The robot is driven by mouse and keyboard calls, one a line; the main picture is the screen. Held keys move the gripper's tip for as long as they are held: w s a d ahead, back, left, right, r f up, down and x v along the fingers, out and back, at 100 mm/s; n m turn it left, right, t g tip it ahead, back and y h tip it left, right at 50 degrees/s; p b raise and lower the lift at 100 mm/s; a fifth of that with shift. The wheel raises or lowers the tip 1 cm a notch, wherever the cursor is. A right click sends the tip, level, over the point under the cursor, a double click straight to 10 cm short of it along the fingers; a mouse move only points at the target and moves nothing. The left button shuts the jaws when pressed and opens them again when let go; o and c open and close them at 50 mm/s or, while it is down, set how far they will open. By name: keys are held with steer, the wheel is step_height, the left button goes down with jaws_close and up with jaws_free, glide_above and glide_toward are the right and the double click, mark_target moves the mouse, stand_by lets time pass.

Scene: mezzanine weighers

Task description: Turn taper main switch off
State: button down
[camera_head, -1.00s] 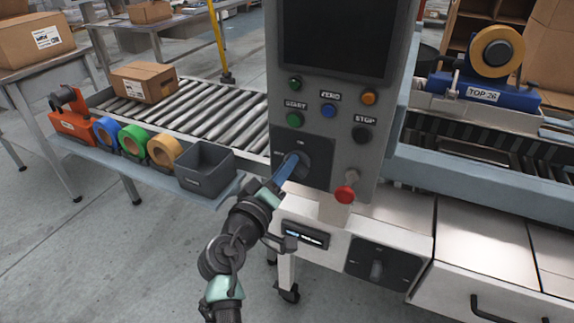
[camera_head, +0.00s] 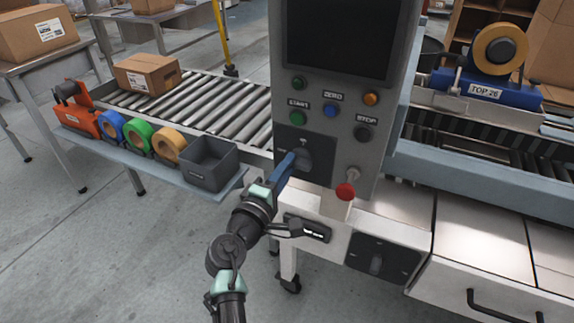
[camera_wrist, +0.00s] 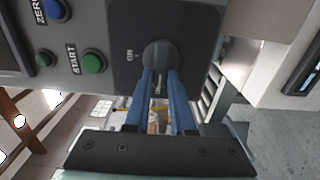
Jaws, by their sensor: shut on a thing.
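A dark rotary switch knob (camera_head: 304,157) sits on a dark square plate on the grey control panel. In the wrist view the round knob (camera_wrist: 160,55) shows with an ON label (camera_wrist: 130,55) beside it on the plate. My gripper (camera_head: 290,162) reaches the knob from the lower left. Its two blue fingers (camera_wrist: 160,78) are closed on the knob's grip from both sides. The fingers partly hide the grip, so its exact angle is hard to tell. A second dark rotary switch (camera_head: 377,264) is on the white frame below; my gripper is apart from it.
A red mushroom button (camera_head: 345,191) sticks out right of the knob. Green START (camera_head: 297,118), blue ZERO (camera_head: 330,111) and dark STOP (camera_head: 362,134) buttons are above. A grey open bin (camera_head: 208,166) and tape rolls stand on a shelf at left.

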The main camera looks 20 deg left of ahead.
steer(key=shift+f, duration=0.15)
stand_by(0.3)
steer(key=c, duration=0.8)
jaws_free()
steer(key=shift+o, duration=0.2)
steer(key=shift+s, duration=0.15)
steer(key=s, duration=1.2)
steer(key=shift+s+a+p, duration=0.2)
steer(key=shift+s+p, duration=0.1)
steer(key=shift+s, duration=0.1)
steer(key=shift+w+r, duration=0.1)
steer(key=shift+r, duration=0.1)
